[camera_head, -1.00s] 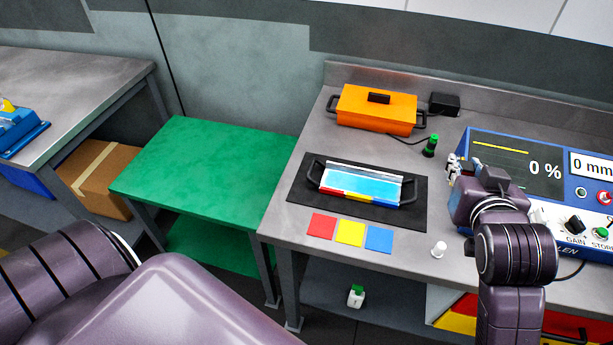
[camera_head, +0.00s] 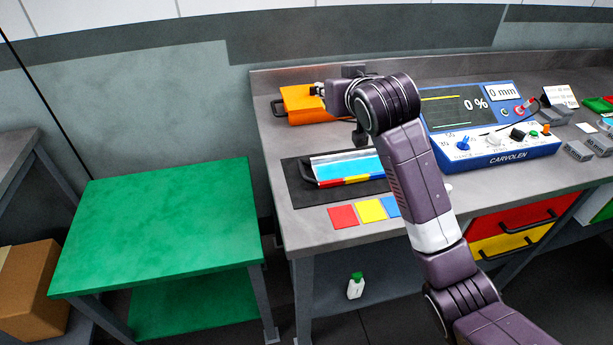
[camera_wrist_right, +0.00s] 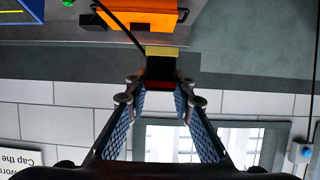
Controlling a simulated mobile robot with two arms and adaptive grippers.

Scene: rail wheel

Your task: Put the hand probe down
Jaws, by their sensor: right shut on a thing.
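The hand probe (camera_wrist_right: 161,66) is a small dark block with a yellow end and a red edge; this shows in the right wrist view. My right gripper (camera_wrist_right: 160,88) is shut on it, its fingertips on either side of the block. A black cable (camera_wrist_right: 122,28) runs up and left by the probe. In the head view, my right gripper (camera_head: 322,91) is in front of the orange case (camera_head: 296,103) at the back left of the workbench (camera_head: 290,217). The probe is mostly hidden there. My left gripper is out of view.
A blue-windowed tray (camera_head: 345,165) with coloured edge blocks lies on a black mat (camera_head: 298,192). Red (camera_head: 342,216) and yellow (camera_head: 371,210) squares lie in front. The blue CARVOLEN instrument (camera_head: 495,157) stands right of my arm. A green table (camera_head: 160,215) at left is bare.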

